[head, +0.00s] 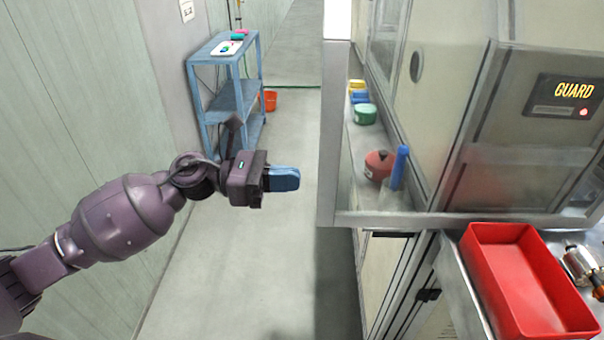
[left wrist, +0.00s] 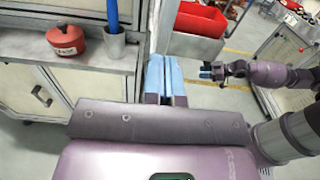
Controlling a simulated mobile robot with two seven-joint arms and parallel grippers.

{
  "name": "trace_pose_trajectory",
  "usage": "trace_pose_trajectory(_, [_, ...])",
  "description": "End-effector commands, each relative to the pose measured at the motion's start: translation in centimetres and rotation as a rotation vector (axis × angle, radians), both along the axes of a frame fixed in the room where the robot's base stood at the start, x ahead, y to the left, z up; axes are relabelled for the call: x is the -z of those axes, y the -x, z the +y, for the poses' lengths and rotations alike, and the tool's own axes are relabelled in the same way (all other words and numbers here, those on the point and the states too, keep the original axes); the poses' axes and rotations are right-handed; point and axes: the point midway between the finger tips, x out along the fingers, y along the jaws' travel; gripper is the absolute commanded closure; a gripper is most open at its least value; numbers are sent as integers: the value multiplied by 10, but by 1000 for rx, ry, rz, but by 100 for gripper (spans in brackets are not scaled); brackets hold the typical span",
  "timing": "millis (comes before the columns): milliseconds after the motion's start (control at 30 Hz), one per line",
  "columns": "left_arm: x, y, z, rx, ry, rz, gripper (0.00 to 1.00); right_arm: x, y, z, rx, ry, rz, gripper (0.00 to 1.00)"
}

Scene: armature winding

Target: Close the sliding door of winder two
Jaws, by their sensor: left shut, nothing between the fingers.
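The winder cabinet stands at the right in the head view, with a GUARD display (head: 562,97) and a lit red lamp on its grey front. A pale panel (head: 425,110) with a round recessed pull (head: 417,66) runs along its side; I cannot tell for sure whether this is the sliding door. My left gripper (head: 284,179) is shut and empty, over the aisle left of the cabinet's pale edge post (head: 331,130), apart from it. Its blue fingers are together in the left wrist view (left wrist: 163,76). My right gripper (left wrist: 208,71) shows small there; its jaw state is unclear.
A ledge by the cabinet holds a red can (head: 378,165), a blue rod (head: 399,167) in a cup and a green tub (head: 364,114). A red tray (head: 515,275) lies at lower right. A blue shelf (head: 232,103) stands at the left wall. The aisle floor is clear.

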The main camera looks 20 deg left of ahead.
Motion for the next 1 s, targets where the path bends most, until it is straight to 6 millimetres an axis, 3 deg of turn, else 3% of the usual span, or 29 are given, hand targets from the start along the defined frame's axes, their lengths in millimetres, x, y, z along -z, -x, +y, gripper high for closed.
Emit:
trace_pose_trajectory(300, [0, -7, -25, 1, 0, 1, 100, -10, -4, 1, -2, -1, -10, 62])
trace_pose_trajectory(767, [1, -8, -26, 0, 0, 1, 100, -5, -2, 1, 1, -4, -1, 62])
trace_pose_trajectory(1000, [2, -21, -29, 1, 0, 0, 100, 1, 0, 2, 2, -5, 2, 62])
